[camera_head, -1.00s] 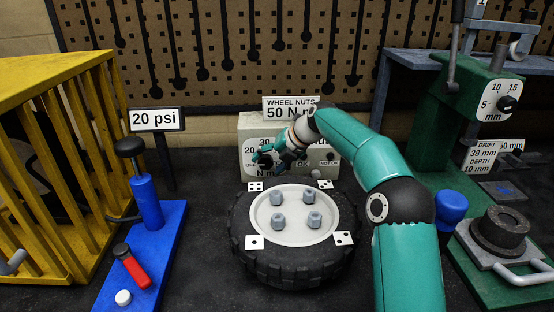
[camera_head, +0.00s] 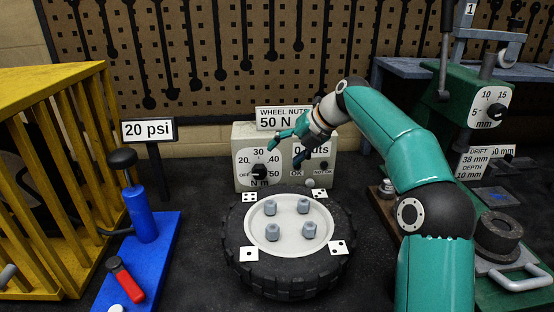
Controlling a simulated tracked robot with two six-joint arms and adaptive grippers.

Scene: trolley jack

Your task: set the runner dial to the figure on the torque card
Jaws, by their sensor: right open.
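The runner box (camera_head: 242,137) stands behind the wheel, a pale box with a black dial (camera_head: 259,171) on its left face. The figures 20, 30, 40 and 50, "OFF" and "N m" surround the dial; I cannot tell surely which its pointer marks. The torque card (camera_head: 270,124) above it reads "WHEEL NUTS" and 50 N m, its right end partly covered by my arm. My right gripper (camera_head: 283,153) is open and empty in front of the box, right of the dial and apart from it. My left gripper is out of view.
The tyre (camera_head: 290,278) with several nuts and white dotted cards lies in front of the box. A blue pump (camera_head: 142,215) and a yellow cage (camera_head: 60,90) are at left. A green press (camera_head: 440,125) stands at right. A "20 psi" sign (camera_head: 148,130) stands left of the box.

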